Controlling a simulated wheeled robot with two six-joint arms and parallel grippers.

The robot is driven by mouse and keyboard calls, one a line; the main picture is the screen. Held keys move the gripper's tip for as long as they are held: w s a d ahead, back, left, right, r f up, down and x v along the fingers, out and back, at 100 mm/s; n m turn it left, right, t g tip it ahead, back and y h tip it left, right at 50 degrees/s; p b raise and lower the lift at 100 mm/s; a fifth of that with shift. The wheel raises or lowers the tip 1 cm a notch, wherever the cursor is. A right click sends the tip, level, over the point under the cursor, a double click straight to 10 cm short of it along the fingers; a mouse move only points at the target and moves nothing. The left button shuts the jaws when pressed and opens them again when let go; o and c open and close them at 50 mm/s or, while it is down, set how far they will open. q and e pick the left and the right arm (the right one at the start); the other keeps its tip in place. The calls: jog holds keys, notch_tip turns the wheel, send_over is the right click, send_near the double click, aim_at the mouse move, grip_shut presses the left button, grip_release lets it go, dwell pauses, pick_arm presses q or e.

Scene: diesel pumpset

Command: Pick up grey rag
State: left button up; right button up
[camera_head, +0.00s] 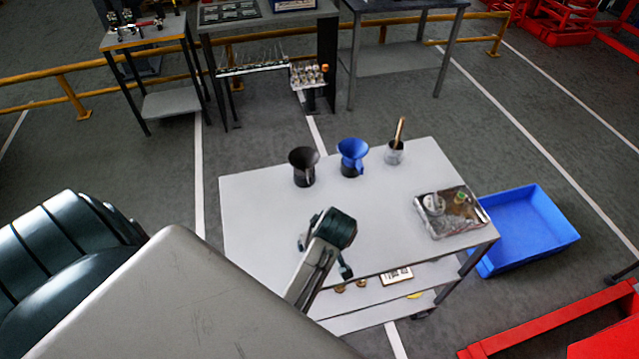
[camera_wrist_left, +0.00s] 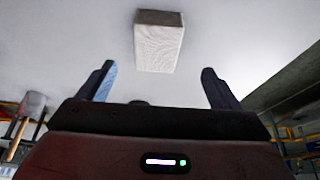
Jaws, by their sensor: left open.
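The grey rag (camera_wrist_left: 158,42) shows in the left wrist view as a light grey block with a fine woven texture. It lies on the pale table top, just beyond and between the fingertips. In the head view I cannot make it out; my left arm probably hides it. My left gripper (camera_wrist_left: 158,72) is open, one finger on each side of the picture, with nothing between them. In the head view the left gripper (camera_head: 325,256) is over the front part of the table (camera_head: 255,215). My right gripper is not in view.
A black funnel-topped can (camera_head: 303,168), a blue one (camera_head: 351,158) and a cup with a brush (camera_head: 395,150) stand along the back. A metal tray (camera_head: 450,212) with items sits at the right. A blue bin (camera_head: 525,228) is beside the table. The table's left part is clear.

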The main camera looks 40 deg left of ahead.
pick_arm(q)
jog(key=shift+a+f, duration=0.1)
jog(key=shift+f, duration=0.4)
jog(key=x, duration=0.5)
jog(key=shift+w, duration=0.25)
jog(key=f+b, duration=0.1)
jog(key=b, duration=0.2)
jog(key=shift+f, duration=0.4)
jog(key=shift+w+a, duration=0.15)
jog(key=shift+w, duration=0.05)
jog(key=shift+s, duration=0.1)
jog(key=c, duration=1.1)
